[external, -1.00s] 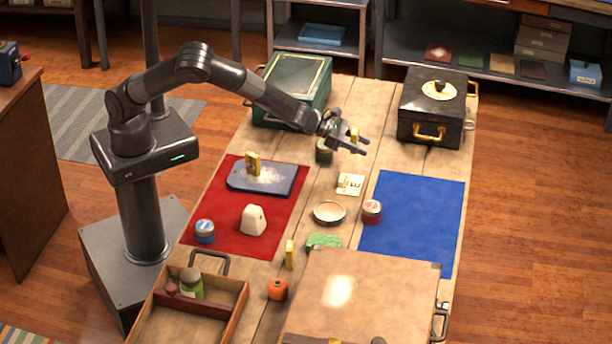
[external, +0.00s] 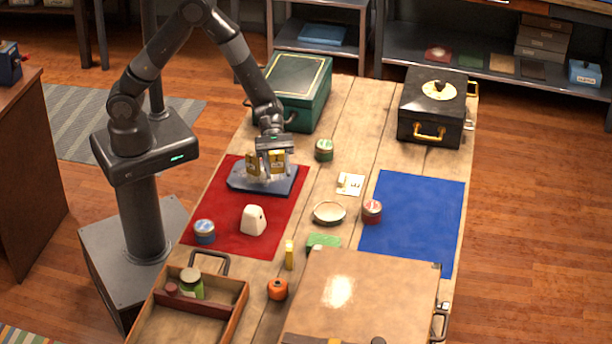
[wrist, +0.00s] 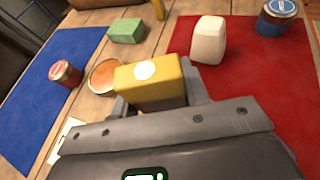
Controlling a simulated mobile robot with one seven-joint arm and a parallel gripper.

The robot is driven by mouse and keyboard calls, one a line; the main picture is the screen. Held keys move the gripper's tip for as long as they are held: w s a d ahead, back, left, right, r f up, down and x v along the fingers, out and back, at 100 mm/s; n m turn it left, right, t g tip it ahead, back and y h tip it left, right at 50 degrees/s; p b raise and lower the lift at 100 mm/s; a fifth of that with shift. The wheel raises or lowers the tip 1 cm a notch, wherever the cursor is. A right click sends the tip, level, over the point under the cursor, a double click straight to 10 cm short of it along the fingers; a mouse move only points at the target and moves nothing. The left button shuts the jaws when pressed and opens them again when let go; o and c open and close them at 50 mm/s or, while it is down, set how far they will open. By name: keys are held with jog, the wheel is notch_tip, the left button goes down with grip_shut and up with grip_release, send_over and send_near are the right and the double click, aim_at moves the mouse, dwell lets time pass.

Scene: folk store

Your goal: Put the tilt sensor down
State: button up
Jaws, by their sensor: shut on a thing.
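The tilt sensor, a yellow block with a round white spot on one face, shows in the wrist view (wrist: 150,84) and the external view (external: 277,161). My gripper (external: 271,172) points down and is shut on it, with a finger on either side. It is over the blue-grey tray (external: 240,184) on the red mat (external: 222,225). A similar yellow block (external: 252,164) stands on the tray just left of the held one. I cannot tell whether the held sensor touches the tray. The tray is hidden in the wrist view.
A white block (external: 253,220) and a blue-lidded jar (external: 205,231) stand on the red mat. A green tin (external: 324,150), a bowl (external: 329,213) and a red tin (external: 372,211) stand to the right. A green case (external: 300,92) is behind.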

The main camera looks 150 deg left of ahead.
jog(key=s+d+r+m+g+h, duration=0.3)
jog(key=s+d+r+m+h, duration=0.1)
jog(key=d, duration=0.4)
send_over(278, 182)
jog(key=shift+m+h, duration=0.3)
notch_tip(278, 182, down, 7)
jog(key=shift+r, duration=0.1)
jog(key=shift+f, duration=2.05)
jog(key=shift+f, duration=0.15)
jog(key=o, duration=1)
